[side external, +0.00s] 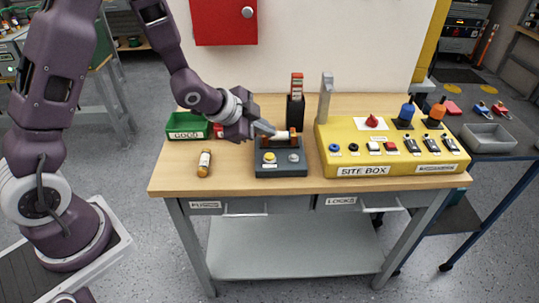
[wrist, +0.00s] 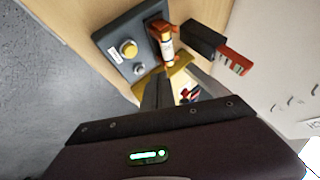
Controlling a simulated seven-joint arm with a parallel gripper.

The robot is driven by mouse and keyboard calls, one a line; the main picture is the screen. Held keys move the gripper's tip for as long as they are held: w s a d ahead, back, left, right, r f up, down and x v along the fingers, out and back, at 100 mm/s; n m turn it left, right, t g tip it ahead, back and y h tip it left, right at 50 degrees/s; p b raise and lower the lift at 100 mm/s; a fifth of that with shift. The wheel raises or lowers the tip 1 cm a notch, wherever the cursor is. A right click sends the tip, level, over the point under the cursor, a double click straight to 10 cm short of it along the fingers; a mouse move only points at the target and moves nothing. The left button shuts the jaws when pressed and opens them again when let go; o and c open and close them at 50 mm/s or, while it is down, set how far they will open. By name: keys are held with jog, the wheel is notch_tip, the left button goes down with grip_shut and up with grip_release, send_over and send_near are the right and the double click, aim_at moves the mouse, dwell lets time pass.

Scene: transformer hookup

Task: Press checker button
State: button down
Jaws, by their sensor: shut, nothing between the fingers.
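The checker (side external: 281,170) is a dark grey box on the wooden table, left of the yellow site box. Its top has a yellow button (side external: 269,158) and a pale grey round part (side external: 293,158); in the wrist view the button (wrist: 129,48) is in plain sight. A white-bodied fuse (wrist: 167,47) lies across copper-coloured clips at the checker's back edge. My gripper (side external: 272,131) is shut and empty, above the checker's back part near the fuse, behind and apart from the yellow button. Contact between fingertips and fuse cannot be told.
An orange-ended fuse (side external: 204,163) lies on the table to the left. A green bin (side external: 187,126) stands behind it. A black block with a red top (side external: 296,108) stands behind the checker. The yellow site box (side external: 390,150) with switches is to the right.

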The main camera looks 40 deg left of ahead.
aim_at(266, 157)
jog(key=shift+f, duration=2.4)
jog(key=shift+f, duration=0.1)
jog(key=shift+f, duration=0.3)
jog(key=shift+f, duration=0.45)
dwell(0.5)
jog(key=shift+r, duration=0.85)
jog(key=shift+r, duration=0.1)
jog(key=shift+r, duration=2.4)
